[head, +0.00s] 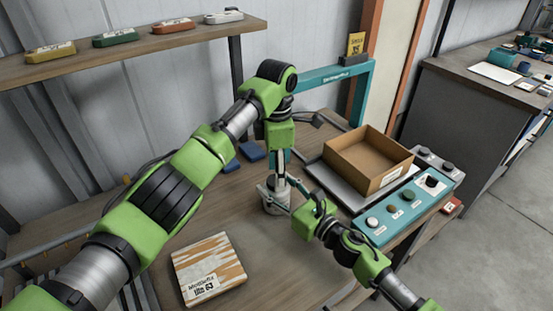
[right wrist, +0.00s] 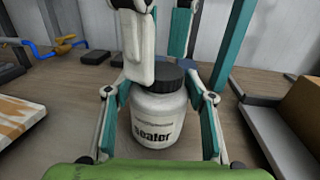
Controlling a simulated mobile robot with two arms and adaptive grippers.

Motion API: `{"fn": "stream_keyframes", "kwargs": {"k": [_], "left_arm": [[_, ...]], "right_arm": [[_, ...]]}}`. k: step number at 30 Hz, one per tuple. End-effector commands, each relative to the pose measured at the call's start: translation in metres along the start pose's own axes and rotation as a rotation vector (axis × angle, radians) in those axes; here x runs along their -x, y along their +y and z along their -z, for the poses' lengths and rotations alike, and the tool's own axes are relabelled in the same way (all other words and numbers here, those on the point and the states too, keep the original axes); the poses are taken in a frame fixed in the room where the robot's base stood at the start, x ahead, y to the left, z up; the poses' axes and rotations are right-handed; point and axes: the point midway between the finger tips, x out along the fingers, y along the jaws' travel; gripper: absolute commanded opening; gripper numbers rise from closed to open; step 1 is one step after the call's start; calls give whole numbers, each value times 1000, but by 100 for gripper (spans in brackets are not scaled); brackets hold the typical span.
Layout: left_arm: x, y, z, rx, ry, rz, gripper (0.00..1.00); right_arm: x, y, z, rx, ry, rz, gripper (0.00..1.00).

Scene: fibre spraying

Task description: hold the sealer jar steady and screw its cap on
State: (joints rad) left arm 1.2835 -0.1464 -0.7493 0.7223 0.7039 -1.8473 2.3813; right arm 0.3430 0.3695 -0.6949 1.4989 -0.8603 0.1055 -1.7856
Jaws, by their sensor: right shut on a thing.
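The white sealer jar (right wrist: 158,118) stands upright on the workbench in the right wrist view, its label facing me. A black ribbed cap (right wrist: 170,78) sits at its top; whether it is threaded on cannot be told. My right gripper (right wrist: 160,125) is shut on the jar, one finger on each side. My left gripper (right wrist: 162,62) comes down from above, with one finger in front of the cap and the other behind it. Its grip on the cap is unclear. In the head view the jar (head: 270,202) is partly hidden by my left gripper (head: 280,182) and right gripper (head: 284,197).
An open cardboard box (head: 368,158) and a teal button panel (head: 405,208) stand to the right. A striped wrapped packet (head: 208,268) lies at the front left of the wooden bench (head: 285,260). Blue blocks (head: 251,151) lie behind the jar. A shelf (head: 130,47) runs along the wall.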

Motion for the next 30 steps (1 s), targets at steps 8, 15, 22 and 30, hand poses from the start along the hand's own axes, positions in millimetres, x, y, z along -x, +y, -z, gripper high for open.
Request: {"fn": "stream_keyframes", "kwargs": {"k": [8, 15, 22, 30], "left_arm": [[-18, 0, 0, 0, -1, -1, 49], [-19, 0, 0, 1, -1, 0, 49], [-18, 0, 0, 1, 0, 0, 9], [-19, 0, 0, -138, 0, 0, 9]], "right_arm": [[0, 0, 0, 0, 0, 0, 0], [0, 0, 0, 0, 0, 0, 0], [0, 0, 0, 0, 0, 0, 0], [0, 0, 0, 0, 0, 0, 0]]}}
